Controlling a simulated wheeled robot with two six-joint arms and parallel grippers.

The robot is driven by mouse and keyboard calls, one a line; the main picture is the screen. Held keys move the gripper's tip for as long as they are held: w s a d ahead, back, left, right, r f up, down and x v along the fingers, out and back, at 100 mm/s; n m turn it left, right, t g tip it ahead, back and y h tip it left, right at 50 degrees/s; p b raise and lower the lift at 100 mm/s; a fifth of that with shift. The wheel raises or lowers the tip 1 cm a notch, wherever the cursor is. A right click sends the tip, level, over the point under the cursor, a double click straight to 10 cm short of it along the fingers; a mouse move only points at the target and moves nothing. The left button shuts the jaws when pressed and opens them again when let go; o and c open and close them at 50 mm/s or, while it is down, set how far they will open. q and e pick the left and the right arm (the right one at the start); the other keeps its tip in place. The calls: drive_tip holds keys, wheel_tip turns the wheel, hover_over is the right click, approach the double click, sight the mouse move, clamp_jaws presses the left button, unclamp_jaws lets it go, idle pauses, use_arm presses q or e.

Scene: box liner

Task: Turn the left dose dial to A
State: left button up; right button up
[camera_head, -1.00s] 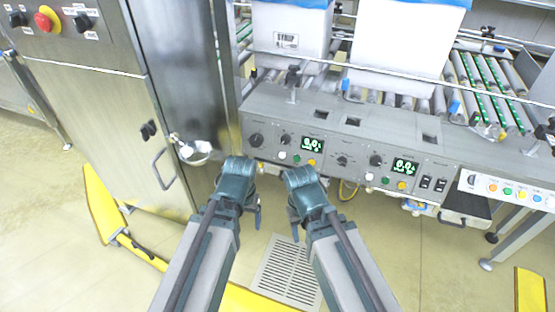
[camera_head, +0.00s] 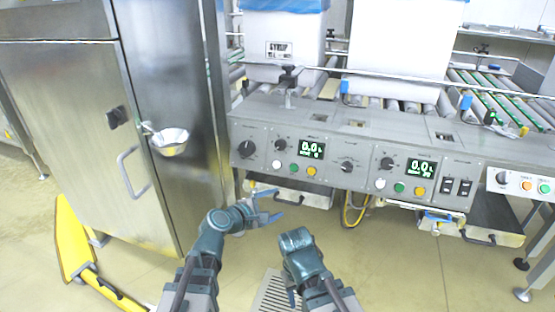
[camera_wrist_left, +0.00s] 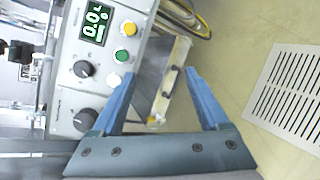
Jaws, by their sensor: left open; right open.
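The left half of the grey control panel (camera_head: 325,178) carries a large black dial (camera_head: 247,149) and a smaller black dial (camera_head: 280,145) beside a green display (camera_head: 312,149) reading 0.0. I cannot read the dial labels, so which is the dose dial is unclear. In the left wrist view the large dial (camera_wrist_left: 84,119) and smaller dial (camera_wrist_left: 83,69) lie left of my fingers. My left gripper (camera_head: 275,204) is open and empty, below the panel's left part and apart from the dials. My right gripper (camera_head: 291,290) is lower, its fingers mostly hidden behind its wrist.
White, green and orange buttons (camera_head: 311,171) sit below the dials. The right half has more dials (camera_head: 387,163) and a second display (camera_head: 420,168). A steel cabinet with a funnel-like cup (camera_head: 170,141) stands left. A floor grate (camera_head: 268,300) lies below.

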use_arm(q)
drive_tip(key=w+a+r+n+t+y, duration=0.25)
drive_tip(key=w+r+n+t, duration=0.35)
drive_tip(key=n, duration=0.9)
approach(279, 147)
drive_tip(key=x, duration=0.8)
drive_tip(key=shift+w+d, duration=0.1)
drive_tip(key=shift+w, duration=0.05)
clamp_jaws()
